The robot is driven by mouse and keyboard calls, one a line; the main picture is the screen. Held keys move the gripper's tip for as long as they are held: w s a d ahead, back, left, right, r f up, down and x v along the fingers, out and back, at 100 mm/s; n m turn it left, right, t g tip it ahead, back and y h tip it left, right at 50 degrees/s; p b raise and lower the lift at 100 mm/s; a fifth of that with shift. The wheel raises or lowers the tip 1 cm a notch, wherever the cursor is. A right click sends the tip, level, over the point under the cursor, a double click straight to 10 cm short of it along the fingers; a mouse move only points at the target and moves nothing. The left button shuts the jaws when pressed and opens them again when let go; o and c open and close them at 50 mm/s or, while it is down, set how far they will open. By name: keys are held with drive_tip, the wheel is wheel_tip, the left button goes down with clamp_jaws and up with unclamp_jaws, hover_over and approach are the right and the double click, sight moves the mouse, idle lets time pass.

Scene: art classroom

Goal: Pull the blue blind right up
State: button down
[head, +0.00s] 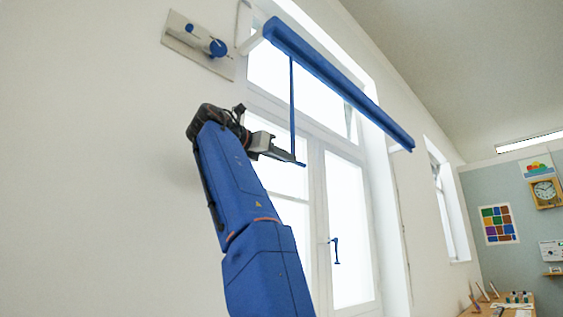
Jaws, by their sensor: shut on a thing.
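The blue blind (335,80) is gathered into a narrow roll or bar across the upper part of the window. A thin blue strap (292,105) hangs straight down from it near its left end. My gripper (298,161) is raised in front of the window, below the blind, and is shut on the lower end of the strap. The fingertips are small in the picture and partly hide what they hold.
A panel with blue knobs (198,46) is on the wall at the upper left. The window's glazed door (346,215) has a blue handle (336,251). A table (490,309) with small items stands at the far right. A clock (545,192) hangs on the far wall.

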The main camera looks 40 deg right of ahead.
drive_tip(key=shift+r, duration=0.15)
drive_tip(key=c, duration=1.8)
unclamp_jaws()
drive_tip(key=shift+o, duration=0.2)
drive_tip(key=a, duration=1.7)
drive_tip(key=shift+s+a, duration=0.25)
